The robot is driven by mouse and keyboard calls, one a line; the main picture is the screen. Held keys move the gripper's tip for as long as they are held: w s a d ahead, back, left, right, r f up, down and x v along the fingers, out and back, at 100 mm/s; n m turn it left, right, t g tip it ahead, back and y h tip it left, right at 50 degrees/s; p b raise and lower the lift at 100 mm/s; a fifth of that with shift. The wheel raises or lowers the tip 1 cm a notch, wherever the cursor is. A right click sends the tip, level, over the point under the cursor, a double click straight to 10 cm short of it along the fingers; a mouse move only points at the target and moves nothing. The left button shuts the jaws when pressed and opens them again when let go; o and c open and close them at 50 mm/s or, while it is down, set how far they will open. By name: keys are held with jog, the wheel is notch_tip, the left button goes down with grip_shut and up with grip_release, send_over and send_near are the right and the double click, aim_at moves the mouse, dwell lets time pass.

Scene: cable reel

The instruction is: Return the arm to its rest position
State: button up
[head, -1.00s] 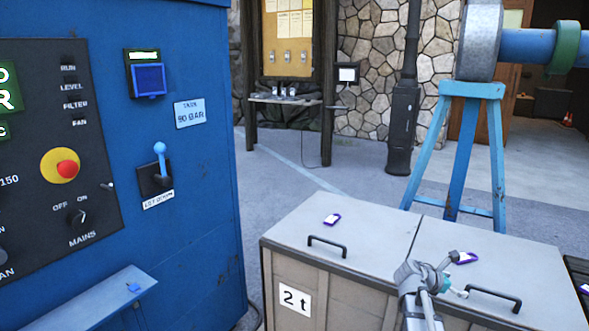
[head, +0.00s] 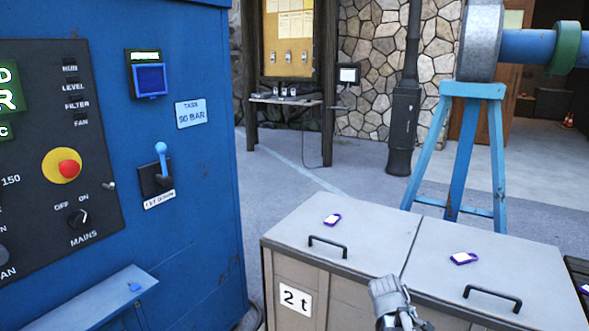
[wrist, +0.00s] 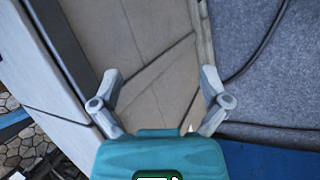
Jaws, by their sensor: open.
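My gripper (wrist: 160,92) shows in the wrist view with its two grey fingers spread apart and nothing between them. Beyond the fingers are the beige panels of the chest marked "2 t" (wrist: 130,40).
The blue control cabinet (head: 205,230) with a lever (head: 160,155) and a red button (head: 68,168) stands at left. Two purple-edged tags (head: 332,220) lie on the chest lid. A blue trestle (head: 458,150) stands behind. Open floor (head: 290,180) lies between cabinet and trestle.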

jog(key=s+a+f+m+g+y, duration=0.1)
jog(key=s+a+m+y, duration=0.25)
jog(key=a, duration=0.35)
jog(key=s+a+f+m+g+y, duration=0.1)
jog(key=s+a+m+y, duration=0.1)
jog(key=s+a+m, duration=0.4)
notch_tip(320, 180, up, 23)
jog(key=w+a+n+p, duration=0.1)
jog(key=w+p, duration=0.1)
jog(key=p, duration=2.1)
jog(key=shift+w+a+p, duration=0.15)
jog(key=shift+w+p, duration=0.05)
jog(key=shift+p, duration=0.1)
jog(key=shift+n, duration=0.25)
